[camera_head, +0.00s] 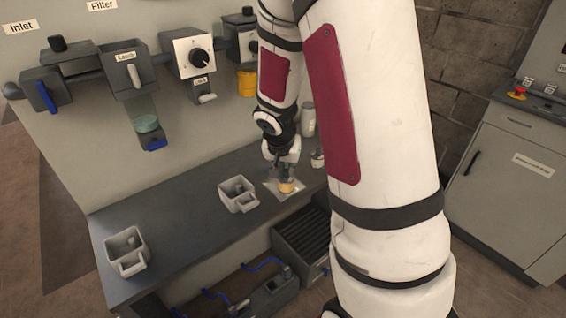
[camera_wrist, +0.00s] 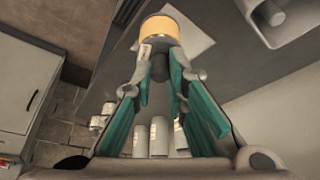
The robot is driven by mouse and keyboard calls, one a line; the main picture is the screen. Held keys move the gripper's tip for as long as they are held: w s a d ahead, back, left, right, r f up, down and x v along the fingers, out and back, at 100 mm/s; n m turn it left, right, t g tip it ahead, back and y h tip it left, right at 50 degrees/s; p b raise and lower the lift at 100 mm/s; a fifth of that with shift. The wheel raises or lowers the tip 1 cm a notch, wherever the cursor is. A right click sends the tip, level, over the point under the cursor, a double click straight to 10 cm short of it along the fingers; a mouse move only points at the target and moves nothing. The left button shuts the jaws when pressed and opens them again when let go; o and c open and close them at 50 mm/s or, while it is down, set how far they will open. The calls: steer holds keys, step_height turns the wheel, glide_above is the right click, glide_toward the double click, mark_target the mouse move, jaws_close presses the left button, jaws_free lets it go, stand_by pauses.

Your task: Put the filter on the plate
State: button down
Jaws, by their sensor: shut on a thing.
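The filter (camera_head: 287,187) is a short orange-yellow cylinder with a pale end, and it also shows in the wrist view (camera_wrist: 160,32). My gripper (camera_head: 284,167) points down above it. In the wrist view the teal-padded fingers (camera_wrist: 161,74) are shut on the filter's dark stem. The plate (camera_head: 271,187) is a thin pale square on the dark bench, partly hidden by the filter. In the wrist view the plate (camera_wrist: 197,40) lies behind and beside the filter. The filter is over the plate; I cannot tell whether they touch.
A white canister (camera_head: 308,119) and a small pot (camera_head: 317,157) stand behind.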

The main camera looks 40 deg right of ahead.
steer(key=shift+w+d+f+p, duration=0.15)
steer(key=shift+w+d+f, duration=0.45)
steer(key=shift+w, duration=0.45)
steer(key=shift+w+d+f+p, duration=0.2)
steer(key=shift+w+d+f, duration=0.25)
steer(key=shift+w+f, duration=0.5)
steer(key=shift+w+d+f+p, duration=0.15)
steer(key=shift+w+d+f, duration=0.4)
steer(key=shift+w, duration=0.6)
steer(key=shift+f, duration=0.2)
steer(key=c, duration=1.6)
jaws_free()
steer(key=shift+r, duration=0.1)
steer(key=shift+r, duration=0.15)
